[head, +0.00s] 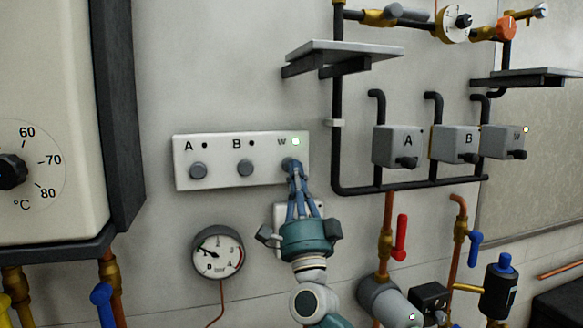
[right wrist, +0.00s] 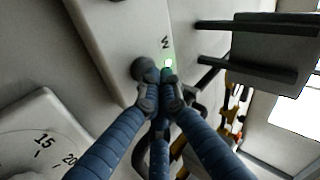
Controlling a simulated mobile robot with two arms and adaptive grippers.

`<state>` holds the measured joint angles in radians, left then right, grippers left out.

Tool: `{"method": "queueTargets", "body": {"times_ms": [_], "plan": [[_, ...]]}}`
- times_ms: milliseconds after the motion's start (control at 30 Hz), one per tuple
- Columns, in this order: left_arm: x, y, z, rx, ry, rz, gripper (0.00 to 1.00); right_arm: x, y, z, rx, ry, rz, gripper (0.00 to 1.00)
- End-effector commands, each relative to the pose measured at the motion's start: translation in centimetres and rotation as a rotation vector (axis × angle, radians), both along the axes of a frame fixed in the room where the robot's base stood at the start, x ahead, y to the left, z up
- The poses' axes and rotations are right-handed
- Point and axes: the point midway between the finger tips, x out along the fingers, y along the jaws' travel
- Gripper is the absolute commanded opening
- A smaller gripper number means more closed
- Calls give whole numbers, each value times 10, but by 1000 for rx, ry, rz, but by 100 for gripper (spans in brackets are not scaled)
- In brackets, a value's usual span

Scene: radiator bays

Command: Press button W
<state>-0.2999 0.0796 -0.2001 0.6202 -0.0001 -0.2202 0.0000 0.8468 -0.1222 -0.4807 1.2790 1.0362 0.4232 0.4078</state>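A white panel (head: 217,170) on the wall carries three grey round buttons labelled A, B and W. Button A (head: 198,171) and button B (head: 246,168) are uncovered. The small lamp beside the letter W (head: 296,141) is lit green; the lamps by A and B are dark. My right gripper (head: 292,164) has its blue fingers drawn together, with the tips at button W and largely covering it. In the right wrist view button W (right wrist: 146,70) is a dark disc, and the fingertips (right wrist: 161,92) overlap its edge. No object shows between them. My left gripper is not visible.
A pressure gauge (head: 218,252) sits below the panel, left of my right arm. A shelf (head: 345,54) juts out above right. A boiler (head: 60,110) stands left.

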Motion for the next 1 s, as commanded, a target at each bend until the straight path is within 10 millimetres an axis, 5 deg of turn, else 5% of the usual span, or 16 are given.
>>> {"method": "queueTargets", "body": {"times_ms": [600, 1000], "plan": [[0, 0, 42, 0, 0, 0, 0, -52, -17, 1, -1, 2, 0, 0], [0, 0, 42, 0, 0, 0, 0, -57, -18, -2, -4, 2, 0, 0]]}}
